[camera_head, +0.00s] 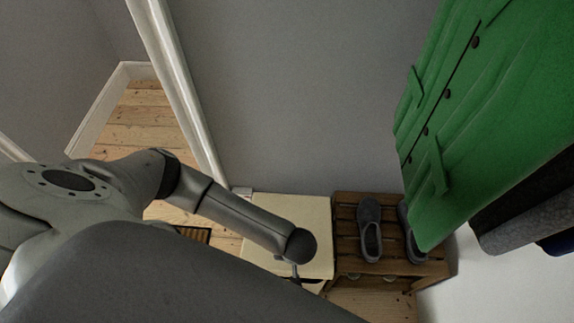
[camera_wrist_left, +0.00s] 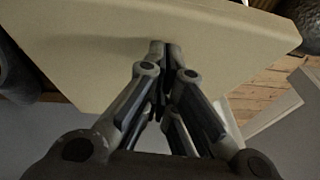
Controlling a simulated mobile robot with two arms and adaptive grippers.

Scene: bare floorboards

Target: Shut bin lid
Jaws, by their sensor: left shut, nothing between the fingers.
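The bin's cream lid (camera_head: 312,212) shows as a broad pale panel against the back wall, left of the shoe rack. In the head view it looks roughly flat, but I cannot tell whether it is fully down. My left arm reaches over it from the left, and the wrist hides part of it. My left gripper (camera_head: 294,272) is mostly hidden below the wrist. In the left wrist view my left gripper (camera_wrist_left: 166,50) is shut and empty, its fingertips at or very near the lid's surface (camera_wrist_left: 85,48), with a shadow beside them. My right gripper is not in view.
A wooden slatted rack (camera_head: 350,210) with grey shoes (camera_head: 370,222) stands right beside the bin. A green coat (camera_head: 455,120) hangs above the rack. A white door frame (camera_head: 180,85) and open floorboards (camera_head: 140,118) lie to the left.

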